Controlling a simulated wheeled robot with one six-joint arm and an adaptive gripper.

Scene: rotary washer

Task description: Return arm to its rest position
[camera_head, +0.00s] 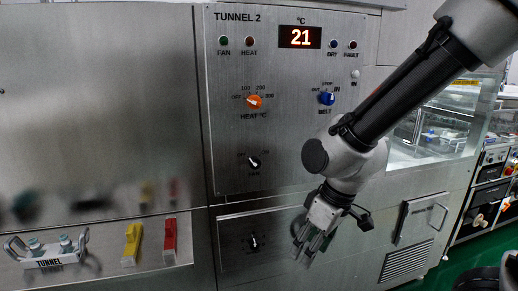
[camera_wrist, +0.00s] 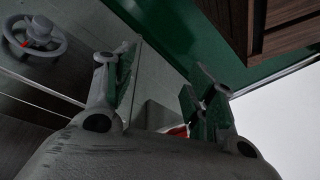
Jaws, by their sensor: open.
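My gripper (camera_head: 314,243) hangs at the end of my bent arm in the head view, in front of the lower part of the steel machine, pointing down and slightly left. Its fingers are apart, with nothing between them. In the wrist view my gripper (camera_wrist: 163,95) shows two separated fingers with green inner pads. My arm (camera_head: 400,95) comes in from the upper right and covers part of the control panel (camera_head: 225,130).
The TUNNEL 2 panel has an orange heat knob (camera_head: 254,102), a blue belt knob (camera_head: 327,98) and a display (camera_head: 300,37) reading 21. A handled TUNNEL plate (camera_head: 55,262), yellow block (camera_head: 131,245) and red block (camera_head: 170,240) are at lower left. Green floor (camera_head: 470,255) shows right.

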